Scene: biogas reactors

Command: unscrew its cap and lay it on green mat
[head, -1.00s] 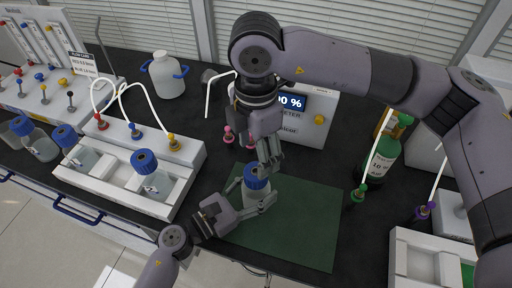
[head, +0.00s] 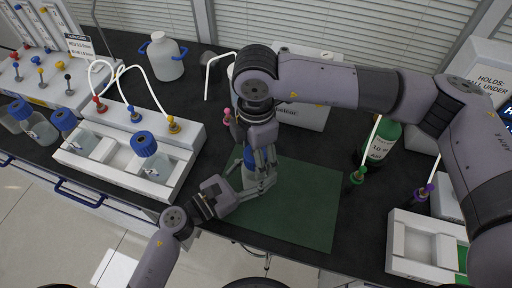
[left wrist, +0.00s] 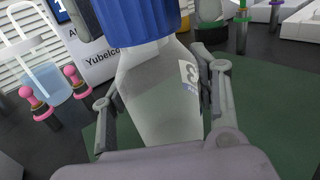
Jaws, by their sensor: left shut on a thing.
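A clear bottle with a blue cap (head: 249,155) stands at the left part of the green mat (head: 305,205). In the left wrist view its blue cap (left wrist: 140,20) is on top of the clear body (left wrist: 160,95), which carries a white label. My left gripper (head: 258,187) is shut on the bottle body, one finger on each side in the left wrist view (left wrist: 160,100). My right gripper (head: 258,158) points down from above, its fingers at the cap. Whether they press on the cap is unclear. The bottle's base is hidden.
A white rack (head: 120,178) with blue-capped bottles stands on the left. Behind the mat are a meter box (head: 306,115) and pink-topped fittings (head: 227,116). A green bottle (head: 383,140) stands right of the mat. The mat's right part is clear.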

